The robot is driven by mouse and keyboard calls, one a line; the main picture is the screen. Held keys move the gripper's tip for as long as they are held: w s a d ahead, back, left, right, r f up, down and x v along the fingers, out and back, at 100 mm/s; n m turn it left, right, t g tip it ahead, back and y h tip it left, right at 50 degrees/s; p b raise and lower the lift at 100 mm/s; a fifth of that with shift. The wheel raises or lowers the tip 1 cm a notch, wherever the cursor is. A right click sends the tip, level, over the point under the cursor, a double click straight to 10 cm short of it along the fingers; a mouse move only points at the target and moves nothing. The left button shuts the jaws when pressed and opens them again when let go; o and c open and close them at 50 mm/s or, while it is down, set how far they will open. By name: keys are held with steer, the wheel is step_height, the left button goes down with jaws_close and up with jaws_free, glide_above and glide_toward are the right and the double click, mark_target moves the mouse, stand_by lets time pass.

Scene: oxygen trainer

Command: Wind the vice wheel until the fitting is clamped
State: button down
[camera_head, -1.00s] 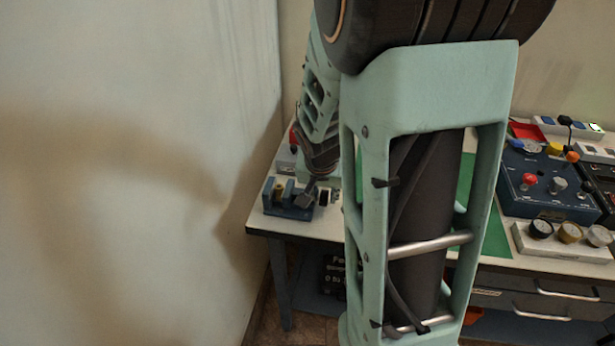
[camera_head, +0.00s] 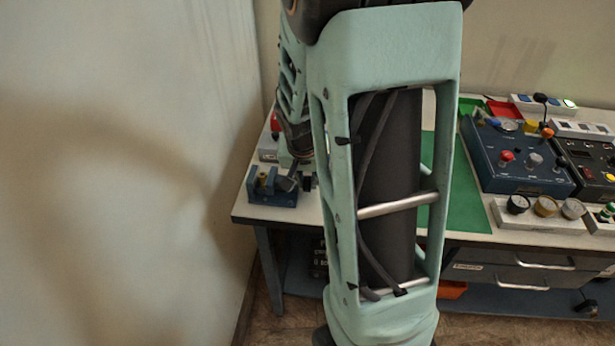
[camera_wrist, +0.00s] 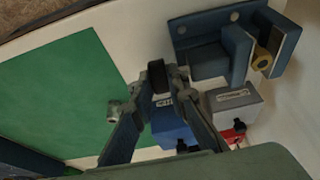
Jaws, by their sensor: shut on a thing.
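The blue vice (camera_head: 272,194) stands at the left front corner of the bench. It also shows at the top right of the wrist view (camera_wrist: 207,64). The brass fitting (camera_wrist: 262,58) sits between its upright jaws, with a gap visible on the left jaw's side; in the head view it is small (camera_head: 262,181). My gripper (camera_wrist: 160,72) is beside the vice, its fingertips closed on a dark piece that appears to be the vice wheel, mostly hidden by the fingers. In the head view my gripper (camera_head: 292,182) is at the vice's right side, partly dark and unclear.
A green mat (camera_wrist: 65,85) covers the bench middle. Grey (camera_wrist: 235,103) and blue (camera_wrist: 172,125) boxes lie near my fingers. A blue control panel (camera_head: 515,160) and gauges (camera_head: 545,206) stand to the right. A wall (camera_head: 120,170) is close at left.

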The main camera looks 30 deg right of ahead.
steer(key=p, duration=0.1)
steer(key=g+p, duration=0.1)
steer(key=p, duration=0.1)
steer(key=shift+w+d+r+y, duration=0.1)
steer(key=shift+d+r+y, duration=0.05)
steer(key=shift+r+y, duration=0.25)
steer(key=g+p, duration=0.1)
steer(key=p, duration=0.1)
steer(key=shift+w+p, duration=0.1)
steer(key=shift+p, duration=0.2)
steer(key=g+p, duration=0.1)
steer(key=g+y, duration=0.1)
steer(key=y+p, duration=0.1)
steer(key=shift+w+d+f+g+p, duration=0.2)
steer(key=shift+w+f+g+p, duration=0.1)
steer(key=shift+g+p, duration=0.1)
steer(key=g+y, duration=0.1)
steer(key=g, duration=0.1)
steer(key=g+y, duration=0.1)
steer(key=shift+w+d+f+y, duration=0.2)
steer(key=shift+w+f+y, duration=0.1)
steer(key=shift+f, duration=0.1)
steer(key=g, duration=0.1)
steer(key=g+y+b, duration=0.1)
steer(key=shift+d+f+g, duration=0.1)
steer(key=shift+f+g, duration=0.1)
steer(key=shift+g, duration=0.1)
steer(key=shift+y+b, duration=0.4)
steer(key=shift+b, duration=0.1)
